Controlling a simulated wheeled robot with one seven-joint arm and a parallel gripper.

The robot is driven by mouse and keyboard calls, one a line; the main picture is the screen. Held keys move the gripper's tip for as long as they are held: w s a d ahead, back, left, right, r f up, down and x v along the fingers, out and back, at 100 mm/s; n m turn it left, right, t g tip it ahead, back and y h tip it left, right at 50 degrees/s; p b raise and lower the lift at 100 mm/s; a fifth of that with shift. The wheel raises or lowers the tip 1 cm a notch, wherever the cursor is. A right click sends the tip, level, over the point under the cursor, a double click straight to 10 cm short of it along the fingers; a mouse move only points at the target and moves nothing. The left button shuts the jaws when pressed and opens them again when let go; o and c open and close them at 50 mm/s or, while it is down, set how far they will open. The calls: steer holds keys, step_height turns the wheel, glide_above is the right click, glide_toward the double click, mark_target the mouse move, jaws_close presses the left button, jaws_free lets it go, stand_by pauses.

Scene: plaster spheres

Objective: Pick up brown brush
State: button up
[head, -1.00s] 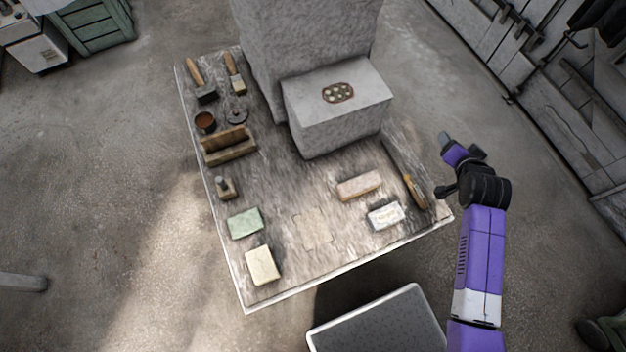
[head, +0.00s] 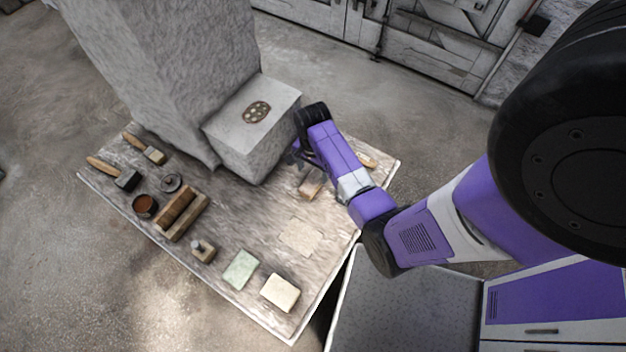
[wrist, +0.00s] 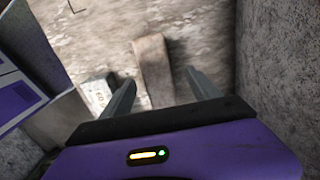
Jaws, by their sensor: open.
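My gripper (head: 297,157) is over the right part of the low table, beside the plaster block. In the wrist view its two grey fingers (wrist: 162,84) are apart, with a brownish oblong block (wrist: 151,66) lying between and beyond them, not gripped. That block shows partly behind my arm in the head view (head: 311,184). I cannot tell whether it is a brush. Two wooden-handled tools lie at the table's far left: one with a dark head (head: 112,173) and one with a paler head (head: 145,148), which looks like a brush.
A tall plaster mass and a lower block (head: 255,125) stand at the table's back, close to my gripper. A whitish block (wrist: 98,92) lies left of the brownish one.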

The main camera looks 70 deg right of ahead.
mark_target(316, 176)
steer(key=shift+s+d+f, duration=0.15)
steer(key=shift+s+f, duration=0.05)
steer(key=shift+f, duration=1.15)
steer(key=shift+s+d+f, duration=0.1)
steer(key=shift+s+f, duration=0.1)
steer(key=shift+f, duration=1.1)
jaws_close()
